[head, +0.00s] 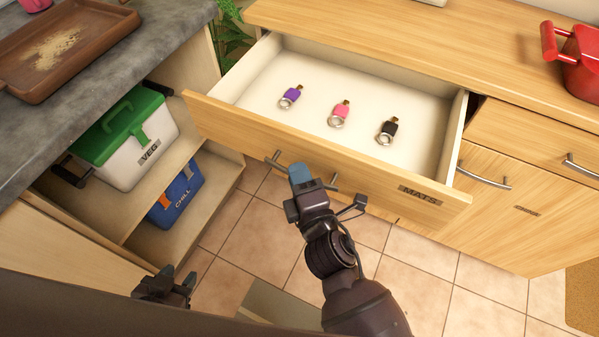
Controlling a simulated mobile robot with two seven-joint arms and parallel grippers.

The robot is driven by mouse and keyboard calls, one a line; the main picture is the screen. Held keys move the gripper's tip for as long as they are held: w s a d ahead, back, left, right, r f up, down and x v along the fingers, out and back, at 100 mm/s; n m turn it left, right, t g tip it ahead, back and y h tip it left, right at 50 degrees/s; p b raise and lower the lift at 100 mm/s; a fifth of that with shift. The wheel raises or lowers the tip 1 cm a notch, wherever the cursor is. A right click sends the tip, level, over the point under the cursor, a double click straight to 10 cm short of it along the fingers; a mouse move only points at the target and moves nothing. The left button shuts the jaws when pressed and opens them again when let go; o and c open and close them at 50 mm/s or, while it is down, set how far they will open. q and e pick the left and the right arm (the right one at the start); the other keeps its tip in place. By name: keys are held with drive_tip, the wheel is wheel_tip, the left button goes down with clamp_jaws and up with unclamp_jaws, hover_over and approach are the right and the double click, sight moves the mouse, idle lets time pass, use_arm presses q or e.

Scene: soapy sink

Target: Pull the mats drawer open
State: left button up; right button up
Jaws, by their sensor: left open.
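The mats drawer (330,150) is pulled well out of the wooden cabinet. Its front carries a dark "MATS" label (419,195) and a metal bar handle (273,159). My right gripper (300,174) is at the middle of this handle, its bluish fingertips closed over the bar, with bar showing on both sides; the underside of the grip is hidden. Inside lie a purple key fob (290,96), a pink one (338,114) and a black one (387,131), each with a ring. My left gripper (178,274) is open and empty at the lower left, away from the drawer.
A green-lidded "VEG" box (125,135) and a blue "CHILL" box (175,195) stand on open shelves at left. A brown tray (65,45) sits on the grey counter. A red container (580,65) stands on the wooden top. Tiled floor (420,285) is clear below the drawer.

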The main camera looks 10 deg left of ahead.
drive_tip(key=o, duration=0.5)
drive_tip(key=shift+c, duration=0.2)
drive_tip(key=shift+s, duration=0.1)
drive_tip(key=v, duration=1)
drive_tip(key=shift+s+d+p, duration=0.15)
drive_tip(key=shift+s+p, duration=0.15)
drive_tip(key=shift+p, duration=0.05)
